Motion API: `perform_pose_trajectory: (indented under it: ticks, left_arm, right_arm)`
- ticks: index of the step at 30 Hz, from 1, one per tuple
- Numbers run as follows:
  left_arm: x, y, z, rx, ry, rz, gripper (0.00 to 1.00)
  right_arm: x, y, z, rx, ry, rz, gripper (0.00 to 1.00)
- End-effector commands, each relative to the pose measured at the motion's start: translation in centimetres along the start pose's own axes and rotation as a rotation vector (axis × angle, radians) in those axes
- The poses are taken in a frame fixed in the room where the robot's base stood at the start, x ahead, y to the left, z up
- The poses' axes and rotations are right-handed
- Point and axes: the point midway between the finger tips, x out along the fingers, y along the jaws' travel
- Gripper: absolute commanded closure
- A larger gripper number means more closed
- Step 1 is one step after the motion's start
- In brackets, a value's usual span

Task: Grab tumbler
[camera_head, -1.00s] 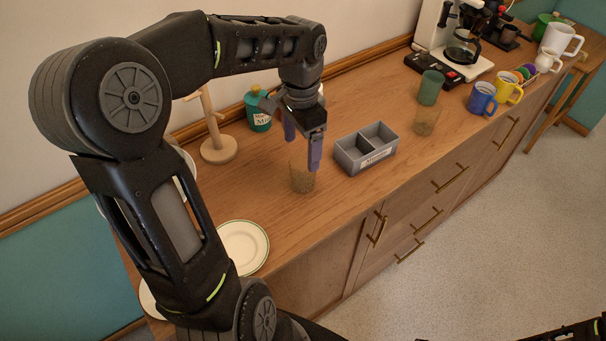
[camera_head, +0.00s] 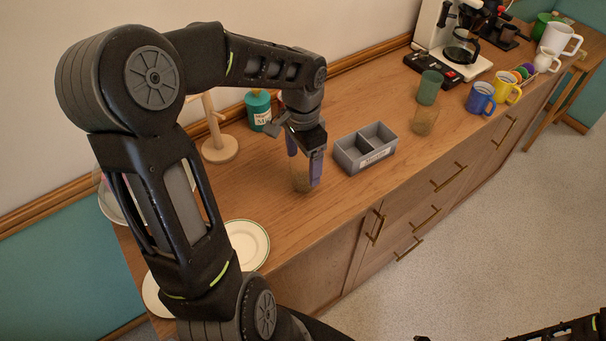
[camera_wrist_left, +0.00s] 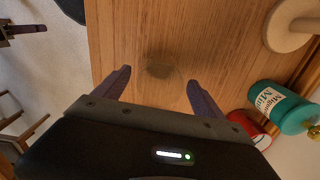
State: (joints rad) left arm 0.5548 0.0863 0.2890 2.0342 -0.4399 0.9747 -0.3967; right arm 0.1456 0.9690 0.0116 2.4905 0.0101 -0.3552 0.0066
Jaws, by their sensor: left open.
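A clear, amber-tinted tumbler (camera_head: 301,181) stands upright on the wooden counter, left of the grey divided box. My left gripper (camera_head: 304,165) is open and points down, its purple fingers on either side of the tumbler's upper part. I cannot tell whether they touch the glass. In the left wrist view the see-through tumbler (camera_wrist_left: 160,70) shows faintly between the spread fingers (camera_wrist_left: 155,88). A second amber tumbler (camera_head: 425,122) and a green tumbler (camera_head: 429,88) stand further right. Part of my right arm (camera_head: 570,331) shows at the bottom right; its jaw state is unclear.
The grey divided box (camera_head: 365,150) stands close right of the gripper. A teal jar (camera_head: 258,110) and a wooden mug stand (camera_head: 219,149) are behind to the left. A plate (camera_head: 246,245) lies near the front edge. Mugs (camera_head: 481,98) and a coffee maker (camera_head: 462,50) are further right.

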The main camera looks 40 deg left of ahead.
Motion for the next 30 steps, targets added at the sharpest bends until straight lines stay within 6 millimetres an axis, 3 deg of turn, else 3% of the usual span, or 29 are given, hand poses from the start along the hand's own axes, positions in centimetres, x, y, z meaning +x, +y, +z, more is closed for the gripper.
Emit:
perform_pose_trajectory:
  ticks: [2,30]
  left_arm:
    - [-0.02,-0.01,0.0,0.0,0.0,0.0,0.21]
    - [0.0,0.01,0.01,0.0,0.0,0.0,0.98]
  right_arm:
    - [-0.01,0.0,0.0,0.0,0.0,0.0,0.64]
    - [-0.01,0.0,-0.01,0.0,0.0,0.0,0.64]
